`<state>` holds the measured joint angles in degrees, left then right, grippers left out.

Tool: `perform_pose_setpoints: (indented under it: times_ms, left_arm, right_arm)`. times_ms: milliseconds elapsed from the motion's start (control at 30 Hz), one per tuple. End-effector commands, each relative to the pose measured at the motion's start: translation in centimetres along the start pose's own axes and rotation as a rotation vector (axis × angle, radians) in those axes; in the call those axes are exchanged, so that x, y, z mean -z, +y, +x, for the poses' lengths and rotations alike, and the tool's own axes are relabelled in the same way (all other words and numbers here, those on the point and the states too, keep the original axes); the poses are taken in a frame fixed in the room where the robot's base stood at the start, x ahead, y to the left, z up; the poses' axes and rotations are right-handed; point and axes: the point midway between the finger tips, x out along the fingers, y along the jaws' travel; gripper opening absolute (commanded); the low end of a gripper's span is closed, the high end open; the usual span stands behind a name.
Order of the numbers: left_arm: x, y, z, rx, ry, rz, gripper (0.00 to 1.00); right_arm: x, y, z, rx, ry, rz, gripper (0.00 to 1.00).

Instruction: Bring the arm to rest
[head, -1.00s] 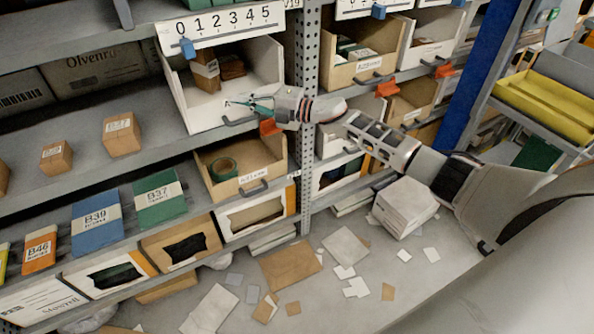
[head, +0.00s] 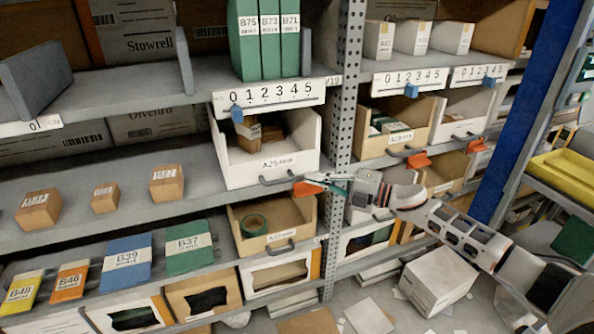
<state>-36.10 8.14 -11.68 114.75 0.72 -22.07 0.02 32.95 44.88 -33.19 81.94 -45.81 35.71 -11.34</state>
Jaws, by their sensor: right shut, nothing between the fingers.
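My right arm comes in from the right, and my right gripper (head: 308,186) is in front of the rack, just right of the white bin's handle. The gripper is shut and empty. The white bin (head: 240,165) with a label on its front holds small brown boxes (head: 262,137). Whether the fingertips touch the bin cannot be told. My left gripper does not show.
Below the white bin stands a tan bin (head: 265,240) with a green tape roll (head: 254,225). A perforated upright (head: 343,120) stands behind my right arm. A white carton (head: 438,280) and loose papers lie on the floor. A blue post (head: 520,120) stands at the right.

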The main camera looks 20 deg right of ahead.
Motion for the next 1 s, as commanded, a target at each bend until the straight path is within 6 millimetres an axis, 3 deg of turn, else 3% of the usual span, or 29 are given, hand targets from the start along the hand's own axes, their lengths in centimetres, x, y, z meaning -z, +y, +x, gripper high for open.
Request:
perform_pose_setpoints:
  times_ms: [167, 267, 400, 567, 767, 1000]
  left_arm:
    - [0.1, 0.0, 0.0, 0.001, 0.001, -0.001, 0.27]
    - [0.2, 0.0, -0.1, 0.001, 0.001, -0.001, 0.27]
    - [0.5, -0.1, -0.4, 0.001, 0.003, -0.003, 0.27]
    - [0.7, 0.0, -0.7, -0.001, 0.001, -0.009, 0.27]
    - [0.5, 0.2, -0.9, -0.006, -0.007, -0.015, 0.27]
    - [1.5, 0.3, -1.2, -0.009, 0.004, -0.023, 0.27]
  right_arm:
    - [0.2, -0.1, -0.2, -0.003, 0.000, 0.007, 0.00]
    - [1.5, -1.3, 0.1, -0.015, -0.010, 0.057, 0.00]
    - [5.2, -4.8, 0.5, -0.051, -0.062, 0.223, 0.00]
    - [10.1, -9.9, -0.6, -0.082, -0.179, 0.489, 0.00]
    - [15.9, -16.6, -4.1, -0.076, -0.372, 0.829, 0.00]
    - [23.8, -24.2, -11.2, -0.010, -0.648, 1.222, 0.00]
